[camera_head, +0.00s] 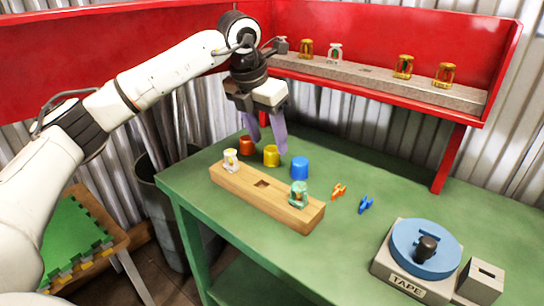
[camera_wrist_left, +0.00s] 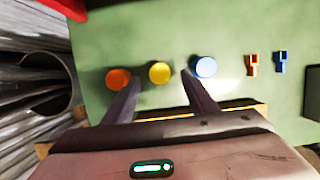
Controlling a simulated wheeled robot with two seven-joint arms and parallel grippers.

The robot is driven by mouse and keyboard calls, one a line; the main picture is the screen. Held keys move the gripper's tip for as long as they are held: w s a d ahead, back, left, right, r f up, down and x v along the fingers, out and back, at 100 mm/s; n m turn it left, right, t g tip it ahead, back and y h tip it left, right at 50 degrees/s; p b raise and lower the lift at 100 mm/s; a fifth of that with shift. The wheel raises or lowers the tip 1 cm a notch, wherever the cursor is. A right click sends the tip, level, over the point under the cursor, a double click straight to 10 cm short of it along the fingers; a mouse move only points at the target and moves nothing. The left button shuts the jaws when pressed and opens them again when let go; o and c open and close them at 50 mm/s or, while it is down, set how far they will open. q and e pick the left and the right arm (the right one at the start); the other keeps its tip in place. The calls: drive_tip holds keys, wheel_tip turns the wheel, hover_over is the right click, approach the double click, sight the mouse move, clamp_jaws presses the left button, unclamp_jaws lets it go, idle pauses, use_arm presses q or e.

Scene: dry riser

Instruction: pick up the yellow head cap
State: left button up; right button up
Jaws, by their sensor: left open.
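The yellow head cap (camera_head: 271,155) is a small yellow cylinder standing on the green table, between an orange cap (camera_head: 246,145) and a blue cap (camera_head: 300,168). My left gripper (camera_head: 267,148) is open and empty, pointing down over the caps, with one purple finger near the yellow cap in the head view. In the left wrist view the yellow cap (camera_wrist_left: 160,72) lies between the lines of the two spread fingers (camera_wrist_left: 158,88), a little beyond their tips. I cannot tell the exact height of the fingertips above it. My right gripper is not in view.
A wooden block (camera_head: 262,196) with a white and a teal fitting stands just in front of the caps. Orange and blue clips (camera_head: 366,204) lie to the right. A tape dispenser (camera_head: 425,252) stands at the front right. A red shelf (camera_head: 375,80) holding several brass fittings rises behind.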

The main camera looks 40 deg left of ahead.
sight(271, 149)
use_arm(q)
drive_tip(key=x, duration=0.3)
drive_tip(key=shift+f, duration=0.1)
drive_tip(key=c, duration=1.1)
